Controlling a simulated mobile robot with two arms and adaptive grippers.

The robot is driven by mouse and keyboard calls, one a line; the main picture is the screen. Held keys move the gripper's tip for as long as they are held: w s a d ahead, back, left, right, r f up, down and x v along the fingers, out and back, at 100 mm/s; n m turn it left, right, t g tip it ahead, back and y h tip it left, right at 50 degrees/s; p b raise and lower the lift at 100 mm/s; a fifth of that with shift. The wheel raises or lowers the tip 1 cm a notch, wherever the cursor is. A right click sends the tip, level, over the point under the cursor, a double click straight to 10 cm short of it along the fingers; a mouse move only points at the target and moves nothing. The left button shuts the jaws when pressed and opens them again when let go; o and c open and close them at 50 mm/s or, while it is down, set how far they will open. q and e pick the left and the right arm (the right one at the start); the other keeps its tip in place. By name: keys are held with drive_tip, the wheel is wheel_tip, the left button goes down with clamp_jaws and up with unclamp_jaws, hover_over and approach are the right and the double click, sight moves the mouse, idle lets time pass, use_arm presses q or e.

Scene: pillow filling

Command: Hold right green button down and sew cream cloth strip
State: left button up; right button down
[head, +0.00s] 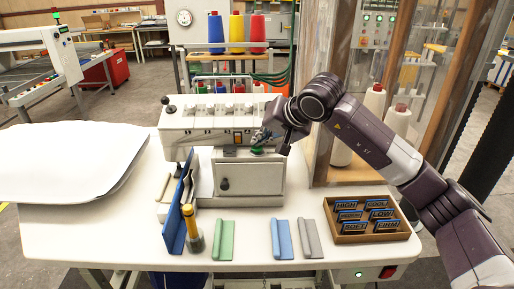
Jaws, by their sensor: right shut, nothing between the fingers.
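The sewing machine (215,117) stands on the white table, with a grey lower box (245,172) in front. A green button (257,150) sits on top of this box, at the right. My right gripper (262,138) is shut, with its fingertips just above or on the green button; I cannot tell whether it is pressed. A cream cloth strip (164,187) lies at the left of the machine, partly hidden behind a blue upright panel (178,208). My left gripper is not in view.
Green (221,240), blue (282,239) and grey (309,238) folded cloths lie along the front. A yellow-handled tool (193,233) stands beside the panel. A wooden tray (376,238) of labelled blocks is at right. A white pillow (66,165) lies at left.

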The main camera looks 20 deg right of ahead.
sight(259, 148)
drive_tip(key=shift+f, duration=0.4)
idle(0.9)
drive_tip(key=shift+r, duration=0.15)
idle(2.0)
drive_tip(key=shift+r+p, duration=0.3)
drive_tip(key=shift+r, duration=0.55)
drive_tip(key=shift+r+p, duration=1.55)
drive_tip(key=shift+r, duration=1.05)
drive_tip(key=shift+f, duration=0.1)
